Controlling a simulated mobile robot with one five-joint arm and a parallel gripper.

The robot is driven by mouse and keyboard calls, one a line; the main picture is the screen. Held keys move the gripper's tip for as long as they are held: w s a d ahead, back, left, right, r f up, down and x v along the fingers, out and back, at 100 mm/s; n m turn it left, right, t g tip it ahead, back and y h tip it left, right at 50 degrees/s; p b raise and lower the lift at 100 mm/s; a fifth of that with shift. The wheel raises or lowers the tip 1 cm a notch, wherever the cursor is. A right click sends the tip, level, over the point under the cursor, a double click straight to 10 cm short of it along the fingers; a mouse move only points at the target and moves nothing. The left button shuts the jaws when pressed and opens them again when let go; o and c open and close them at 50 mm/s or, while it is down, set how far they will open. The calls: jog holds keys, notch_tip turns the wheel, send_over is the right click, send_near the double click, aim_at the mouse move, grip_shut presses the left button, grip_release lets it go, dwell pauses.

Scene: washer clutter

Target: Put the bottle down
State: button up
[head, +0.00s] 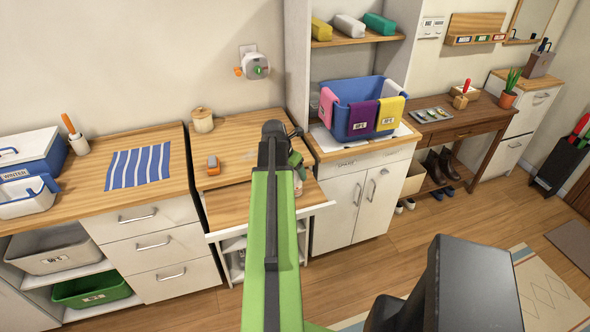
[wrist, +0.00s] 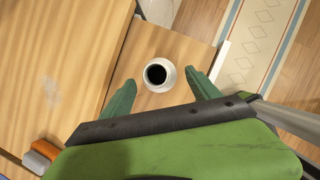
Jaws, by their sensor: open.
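The bottle (wrist: 160,75) shows in the wrist view from above as a white round shape with a dark round opening. It appears to stand upright on the pull-out wooden board (wrist: 197,52). My gripper (wrist: 161,82) is open, with one green finger on each side of the bottle and a visible gap to both. In the head view my arm hides most of the bottle, and my gripper (head: 297,168) is partly hidden over the board (head: 250,203).
A blue basket (head: 357,92) with cloths stands on the cabinet to the right. Floor shows beyond the board's edge.

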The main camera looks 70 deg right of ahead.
jog(key=s+p+v, duration=0.1)
jog(key=p+v, duration=0.5)
jog(key=v, duration=0.2)
jog(key=shift+w, duration=0.45)
jog(key=w+a+f+m+t+y, duration=0.15)
jog(key=w+a+m, duration=0.55)
jog(key=w+a, duration=2.15)
jog(key=w+a+m+y, duration=0.1)
jog(key=a+m+y, duration=0.2)
jog(key=a, duration=3)
jog(key=m, duration=0.4)
jog(key=shift+w+a+m, duration=0.3)
jog(key=shift+w+a, duration=0.1)
jog(key=shift+f, duration=0.15)
